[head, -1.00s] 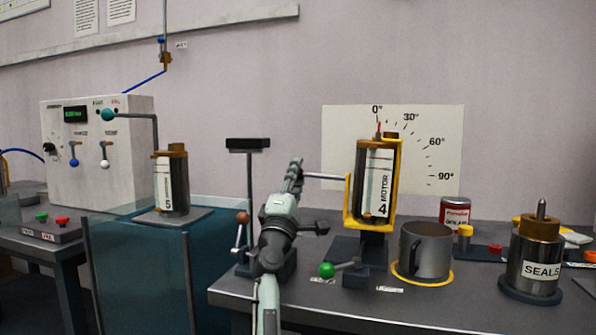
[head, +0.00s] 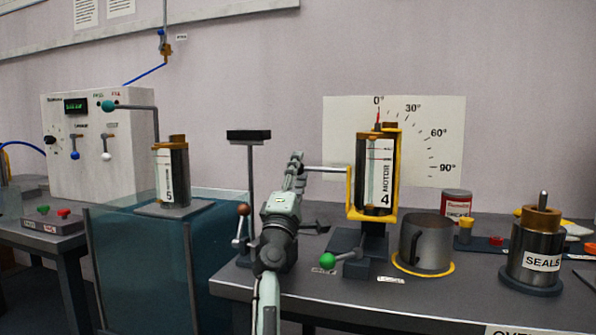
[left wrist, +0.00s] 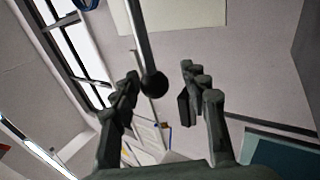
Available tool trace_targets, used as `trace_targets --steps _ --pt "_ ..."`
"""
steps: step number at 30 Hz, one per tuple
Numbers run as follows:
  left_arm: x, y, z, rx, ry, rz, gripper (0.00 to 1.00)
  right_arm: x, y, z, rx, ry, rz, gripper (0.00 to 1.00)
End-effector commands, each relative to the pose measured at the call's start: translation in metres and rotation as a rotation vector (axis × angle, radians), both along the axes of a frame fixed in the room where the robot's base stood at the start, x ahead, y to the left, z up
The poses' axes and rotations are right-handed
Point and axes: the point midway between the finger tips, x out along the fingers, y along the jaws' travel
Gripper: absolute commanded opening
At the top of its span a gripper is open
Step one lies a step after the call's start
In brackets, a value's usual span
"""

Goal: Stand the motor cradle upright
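The yellow motor cradle (head: 351,205) holds the cylinder marked MOTOR 4 (head: 386,178) on a dark stand on the bench. The cradle looks upright, with its red pointer (head: 377,115) just under the 0° mark of the wall scale (head: 450,115). A thin rod (head: 325,169) runs left from the cradle to my left gripper (head: 297,163). In the left wrist view, my left gripper (left wrist: 160,95) is open. A dark ball (left wrist: 155,84) on a rod shows between its fingers, with gaps on both sides. My right gripper is not in view.
A green-knobbed lever (head: 327,260) sits at the front of the stand. A grey mug (head: 426,243) stands right of it, with a SEALS canister (head: 535,250) farther right. A black-topped post (head: 249,136) stands left of my arm, near a blue glass tank (head: 140,255).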

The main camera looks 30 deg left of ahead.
Motion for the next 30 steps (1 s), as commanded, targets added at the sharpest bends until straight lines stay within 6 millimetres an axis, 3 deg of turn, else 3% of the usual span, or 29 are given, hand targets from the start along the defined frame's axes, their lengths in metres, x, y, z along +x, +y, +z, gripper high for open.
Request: trace_targets --steps 11,21,30 --pt "-0.001 0.0 0.012 0.001 -0.009 0.001 0.48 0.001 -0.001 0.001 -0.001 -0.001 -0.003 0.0" --pt "-0.002 0.0 0.076 0.0 -0.013 0.001 0.48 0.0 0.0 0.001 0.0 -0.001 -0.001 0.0" --pt "-0.002 0.001 0.104 0.0 -0.008 0.004 0.48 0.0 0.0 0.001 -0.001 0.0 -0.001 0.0"
